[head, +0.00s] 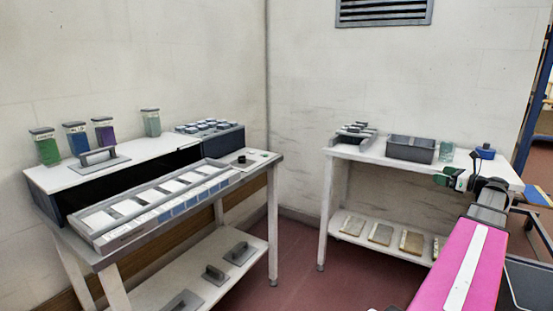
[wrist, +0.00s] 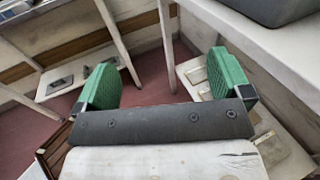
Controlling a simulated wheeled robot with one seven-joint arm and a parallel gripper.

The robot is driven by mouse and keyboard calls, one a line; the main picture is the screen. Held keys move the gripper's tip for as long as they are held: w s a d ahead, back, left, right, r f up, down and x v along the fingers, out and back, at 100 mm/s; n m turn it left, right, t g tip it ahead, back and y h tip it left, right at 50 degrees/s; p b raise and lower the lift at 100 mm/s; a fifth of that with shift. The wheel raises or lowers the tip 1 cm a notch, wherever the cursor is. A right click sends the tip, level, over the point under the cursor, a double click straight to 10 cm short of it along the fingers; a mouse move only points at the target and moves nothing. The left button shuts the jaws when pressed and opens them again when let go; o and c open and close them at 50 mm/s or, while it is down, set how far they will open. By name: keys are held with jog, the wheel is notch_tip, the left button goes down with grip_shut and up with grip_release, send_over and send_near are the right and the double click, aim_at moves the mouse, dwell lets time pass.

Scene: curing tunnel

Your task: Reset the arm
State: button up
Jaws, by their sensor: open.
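My gripper (wrist: 162,82) shows in the wrist view with its two green fingers spread wide apart and nothing between them. Red floor and table legs show beyond the fingers. In the head view my gripper (head: 457,180) is at the right, in front of the right-hand table, partly hidden by my own wrist. My pink arm reaches up to it from the lower right. I cannot tell the exact gap between the gripper and the table edge.
The right table (head: 375,155) holds a grey bin (head: 410,149), a glass beaker (head: 446,152) and a blue container (head: 485,152); flat slabs (head: 380,234) lie on its lower shelf. The left bench (head: 262,160) carries a long tray (head: 107,238) and several coloured jars (head: 46,147). Floor (head: 300,262) between them is clear.

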jog(key=a+f+n+g+h, duration=0.1)
jog(key=a+f+n+g, duration=0.35)
jog(key=a+f, duration=0.65)
jog(key=a+f+n+g+h, duration=0.1)
jog(key=a+f+n+g, duration=0.45)
jog(key=a, duration=0.95)
jog(key=s+a+f+n+g+h, duration=0.2)
jog(key=s+a+f+n+h, duration=0.2)
jog(key=s+a+f+n, duration=0.2)
jog(key=s+a+f+n+g+h, duration=0.2)
jog(key=s+a+f+n+h, duration=0.2)
jog(key=s+a+f+n, duration=0.3)
jog(key=a+f+n, duration=0.3)
jog(key=a+n, duration=0.1)
jog(key=a, duration=0.2)
jog(key=shift+s+a+f+n, duration=0.15)
jog(key=shift+a+f+n, duration=0.1)
jog(key=shift+n, duration=0.15)
